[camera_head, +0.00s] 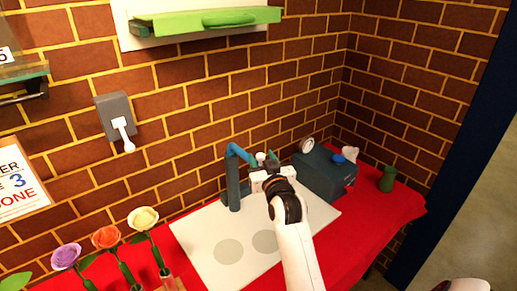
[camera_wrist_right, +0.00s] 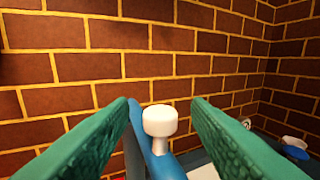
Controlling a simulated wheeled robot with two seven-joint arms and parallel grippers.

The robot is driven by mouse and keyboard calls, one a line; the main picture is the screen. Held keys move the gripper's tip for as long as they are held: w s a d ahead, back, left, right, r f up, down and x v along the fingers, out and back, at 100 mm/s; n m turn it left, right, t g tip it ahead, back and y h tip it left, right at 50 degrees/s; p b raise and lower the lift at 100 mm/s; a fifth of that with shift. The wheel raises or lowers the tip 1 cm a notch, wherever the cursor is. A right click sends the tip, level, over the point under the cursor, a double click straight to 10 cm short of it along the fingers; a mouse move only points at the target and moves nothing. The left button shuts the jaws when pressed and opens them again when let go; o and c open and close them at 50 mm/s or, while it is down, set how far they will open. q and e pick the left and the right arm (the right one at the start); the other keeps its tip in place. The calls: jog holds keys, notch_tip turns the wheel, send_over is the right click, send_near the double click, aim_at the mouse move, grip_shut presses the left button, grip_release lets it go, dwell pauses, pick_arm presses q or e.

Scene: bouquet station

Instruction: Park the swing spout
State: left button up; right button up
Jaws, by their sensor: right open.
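The swing spout (camera_head: 233,185) is a blue upright post on the white board, with a blue arm reaching right from its top. A white knob (camera_head: 260,157) stands on the spout near its free end. My right gripper (camera_head: 266,164) is at the knob. In the right wrist view the two green fingers (camera_wrist_right: 160,115) are spread, with the white knob (camera_wrist_right: 159,121) in the gap between them, and neither finger visibly touches it. The blue spout arm (camera_wrist_right: 152,155) runs below the knob. My forearm hides part of the board. My left gripper is out of view.
The white board (camera_head: 200,232) bears two grey discs (camera_head: 229,251) on a red cloth (camera_head: 360,215). A blue-grey box (camera_head: 322,176) and a green vase (camera_head: 387,179) stand right. Several flowers (camera_head: 106,237) stand front left. A grey wall box with white lever (camera_head: 116,117) hangs left.

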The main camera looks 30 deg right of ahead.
aim_at(248, 160)
jog(key=shift+x, duration=2)
jog(key=shift+c, duration=0.2)
grip_shut()
